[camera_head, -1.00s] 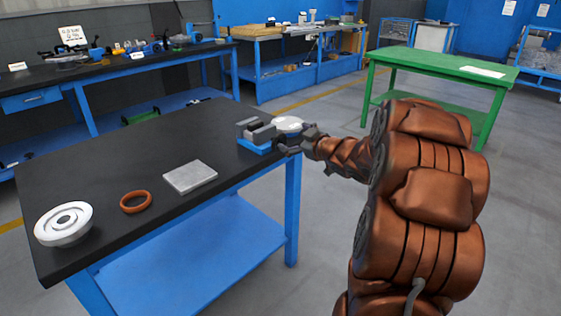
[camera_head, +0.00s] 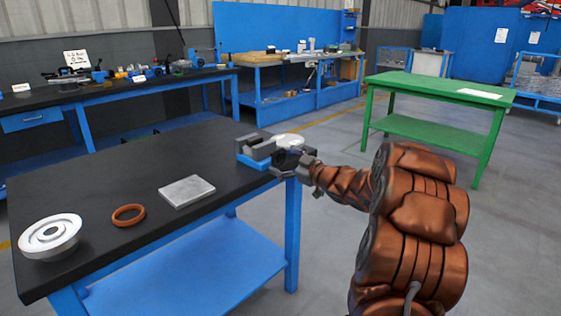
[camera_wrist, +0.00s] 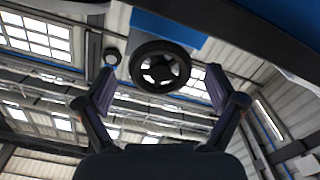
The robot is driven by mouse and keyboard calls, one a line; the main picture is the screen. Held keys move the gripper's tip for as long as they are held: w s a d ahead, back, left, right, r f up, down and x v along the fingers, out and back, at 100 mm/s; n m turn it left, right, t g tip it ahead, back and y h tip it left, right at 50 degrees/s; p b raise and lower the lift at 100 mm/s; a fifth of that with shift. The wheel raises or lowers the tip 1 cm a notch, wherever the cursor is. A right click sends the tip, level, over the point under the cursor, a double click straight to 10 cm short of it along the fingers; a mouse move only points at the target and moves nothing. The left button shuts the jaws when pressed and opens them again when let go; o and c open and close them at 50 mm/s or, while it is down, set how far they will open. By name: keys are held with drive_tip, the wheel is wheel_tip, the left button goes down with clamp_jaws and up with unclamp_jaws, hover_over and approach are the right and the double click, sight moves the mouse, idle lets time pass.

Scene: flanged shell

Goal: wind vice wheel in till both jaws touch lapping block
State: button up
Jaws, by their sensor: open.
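The vice, with a blue base (camera_head: 252,162) and grey jaws (camera_head: 262,151), stands at the right end of the black bench. I cannot make out the lapping block between the jaws or tell whether the jaws touch anything. My gripper (camera_head: 284,165) is beside the vice's right end, near the bench edge, and hides the wheel in the head view. In the wrist view, the black spoked vice wheel (camera_wrist: 160,49) is ahead, between the spread fingers of my open gripper (camera_wrist: 160,80). A gap shows on both sides of the wheel.
A white round part (camera_head: 288,139) lies close behind my gripper. A grey flat plate (camera_head: 187,191), an orange ring (camera_head: 128,215) and a white flanged part (camera_head: 50,237) lie on the black bench (camera_head: 120,180). A green table (camera_head: 440,88) stands behind.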

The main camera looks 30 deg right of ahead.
drive_tip(key=shift+x, duration=0.85)
drive_tip(key=shift+c, duration=0.4)
drive_tip(key=c, duration=1.1)
drive_tip(key=shift+o, duration=0.2)
drive_tip(key=shift+f, duration=0.1)
